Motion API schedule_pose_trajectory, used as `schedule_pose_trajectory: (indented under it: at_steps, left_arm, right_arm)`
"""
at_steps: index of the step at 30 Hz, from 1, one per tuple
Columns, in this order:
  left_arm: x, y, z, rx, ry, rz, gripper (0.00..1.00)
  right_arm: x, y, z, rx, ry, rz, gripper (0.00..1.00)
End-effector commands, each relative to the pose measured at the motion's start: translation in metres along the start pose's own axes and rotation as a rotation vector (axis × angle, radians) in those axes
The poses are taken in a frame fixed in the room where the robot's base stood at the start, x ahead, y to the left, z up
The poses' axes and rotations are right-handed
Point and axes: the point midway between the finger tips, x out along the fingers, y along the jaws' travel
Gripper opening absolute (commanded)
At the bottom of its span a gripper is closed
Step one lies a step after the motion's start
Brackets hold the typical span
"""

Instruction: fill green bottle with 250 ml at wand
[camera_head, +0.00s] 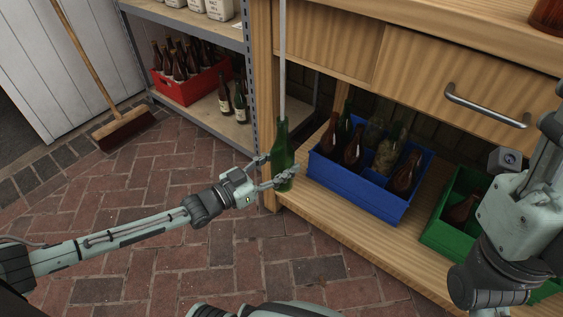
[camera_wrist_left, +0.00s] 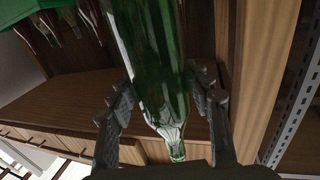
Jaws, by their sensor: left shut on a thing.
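The green bottle (camera_head: 283,150) stands upright in my left gripper (camera_head: 272,175), beside the wooden bench post. The fingers close around its lower body, and it appears held above the brick floor. The wand (camera_head: 283,60), a thin pale rod, hangs straight down from above and meets the bottle's mouth; how far it reaches inside is unclear. In the left wrist view the green bottle (camera_wrist_left: 150,65) fills the space between the fingers of my left gripper (camera_wrist_left: 160,100). The liquid level cannot be made out. My right arm is at the right edge; its fingertips are not clear.
A blue crate (camera_head: 360,190) of bottles and a green crate (camera_head: 440,235) sit on the bench's lower shelf. A red crate (camera_head: 190,92) of bottles stands on the metal rack. A broom (camera_head: 122,128) leans at the left. The brick floor is clear in front.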

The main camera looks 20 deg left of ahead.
Motion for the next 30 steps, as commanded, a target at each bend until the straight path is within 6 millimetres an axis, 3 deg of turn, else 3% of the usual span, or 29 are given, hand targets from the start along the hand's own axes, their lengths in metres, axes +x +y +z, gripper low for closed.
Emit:
schedule_pose_trajectory:
  at_steps: [30]
  left_arm:
    - [0.0, 0.0, -0.066, 0.001, 0.002, 0.0, 0.12]
  right_arm:
    - [0.06, 0.002, -0.011, 0.0, 0.0, 0.0, 0.4]
